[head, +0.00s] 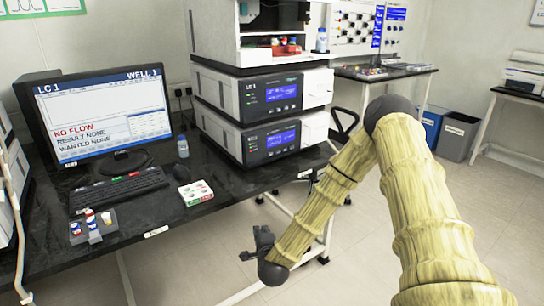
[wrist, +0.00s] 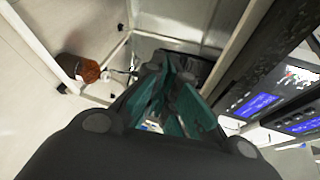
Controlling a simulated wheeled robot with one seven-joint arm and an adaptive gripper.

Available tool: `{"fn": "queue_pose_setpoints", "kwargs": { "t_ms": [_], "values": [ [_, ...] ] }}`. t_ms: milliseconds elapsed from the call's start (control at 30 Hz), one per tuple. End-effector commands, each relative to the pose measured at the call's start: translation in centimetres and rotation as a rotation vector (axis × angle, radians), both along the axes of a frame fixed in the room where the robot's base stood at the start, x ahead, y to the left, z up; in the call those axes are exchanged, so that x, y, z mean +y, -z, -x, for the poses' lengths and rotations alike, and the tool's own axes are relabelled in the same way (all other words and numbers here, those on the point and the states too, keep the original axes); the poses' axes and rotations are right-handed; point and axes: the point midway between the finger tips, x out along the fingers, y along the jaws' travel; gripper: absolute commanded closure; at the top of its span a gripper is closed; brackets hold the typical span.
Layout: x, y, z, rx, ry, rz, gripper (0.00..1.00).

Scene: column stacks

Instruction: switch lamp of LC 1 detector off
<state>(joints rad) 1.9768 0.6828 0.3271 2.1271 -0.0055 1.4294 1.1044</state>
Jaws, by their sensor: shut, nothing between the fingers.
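The LC 1 stack stands at the middle of the bench in the head view. Its upper module (head: 240,98), marked LC 1, has a lit blue display, and so does the module below it (head: 231,141). I cannot tell which is the detector, and no lamp switch is readable. Two lit blue displays (wrist: 258,104) also show at the right of the wrist view. My gripper (head: 262,238) is shut and empty, in front of the bench and below the stack, apart from it. Its teal fingers (wrist: 172,95) fill the middle of the wrist view.
A monitor (head: 104,112) reading LC 1, WELL 1 and NO FLOW stands left, with a keyboard (head: 118,189) before it. A small bottle (head: 183,147), a card with buttons (head: 196,192) and a vial rack (head: 94,234) lie nearby. The black bench (head: 150,213) edge is close to my gripper.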

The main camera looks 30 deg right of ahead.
Motion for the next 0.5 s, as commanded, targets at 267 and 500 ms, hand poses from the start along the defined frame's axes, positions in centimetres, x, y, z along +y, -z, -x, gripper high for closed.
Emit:
{"fn": "queue_pose_setpoints", "kwargs": {
  "t_ms": [267,500],
  "values": [
    [-8.5,-10.9,-3.0,-0.332,0.261,-0.208,1.0],
    [-13.6,-16.5,-3.2,-0.535,0.392,-0.32,1.0]
  ]
}}
